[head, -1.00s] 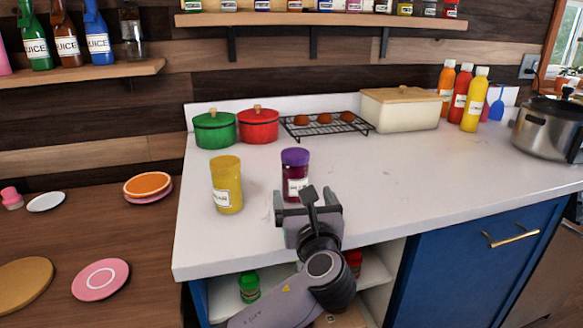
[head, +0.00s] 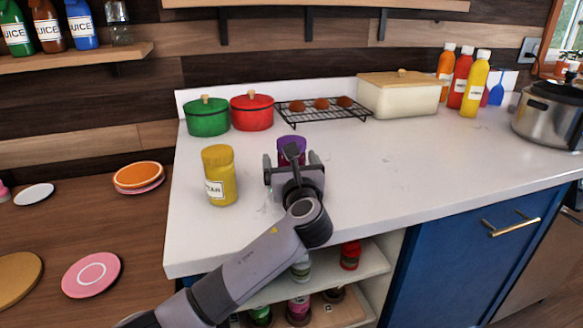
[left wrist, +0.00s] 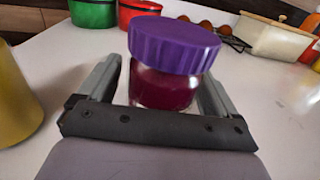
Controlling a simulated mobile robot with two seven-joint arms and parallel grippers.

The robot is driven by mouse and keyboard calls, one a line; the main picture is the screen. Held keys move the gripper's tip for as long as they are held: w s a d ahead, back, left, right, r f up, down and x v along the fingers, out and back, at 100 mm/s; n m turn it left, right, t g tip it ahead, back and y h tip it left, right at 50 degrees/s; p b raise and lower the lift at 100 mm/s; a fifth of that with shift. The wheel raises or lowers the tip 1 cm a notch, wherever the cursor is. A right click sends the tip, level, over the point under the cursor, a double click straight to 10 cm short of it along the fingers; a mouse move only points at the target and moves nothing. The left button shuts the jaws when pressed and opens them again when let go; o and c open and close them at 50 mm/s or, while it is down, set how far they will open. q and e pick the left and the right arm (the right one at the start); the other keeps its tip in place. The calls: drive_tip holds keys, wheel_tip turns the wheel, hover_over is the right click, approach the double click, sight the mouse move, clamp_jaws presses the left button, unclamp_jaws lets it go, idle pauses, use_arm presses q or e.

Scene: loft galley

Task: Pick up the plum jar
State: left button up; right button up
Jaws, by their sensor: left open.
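The plum jar (head: 291,147) has a purple lid and stands upright on the white counter. In the head view my left gripper hides most of its body. My left gripper (head: 293,166) is open, right at the jar's near side. In the left wrist view the plum jar (left wrist: 170,62) shows its ridged lid and dark red body between the two open fingers of the gripper (left wrist: 164,85). A gap shows on the left of the jar; I cannot tell whether the right finger touches it. My right gripper is not in view.
A yellow jar (head: 219,178) stands close to the left of the gripper. Behind are a green pot (head: 207,118), a red pot (head: 252,112), a wire rack (head: 350,112) with brown items and a cream box (head: 398,98). The counter (head: 430,170) to the right is clear.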

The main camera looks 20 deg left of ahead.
use_arm(q)
drive_tip(key=shift+w, duration=0.1)
drive_tip(key=shift+c, duration=0.2)
drive_tip(key=c, duration=1.2)
drive_tip(key=shift+c, duration=0.2)
drive_tip(key=shift+r, duration=0.15)
wheel_tip(320, 180, up, 20)
drive_tip(key=p, duration=0.2)
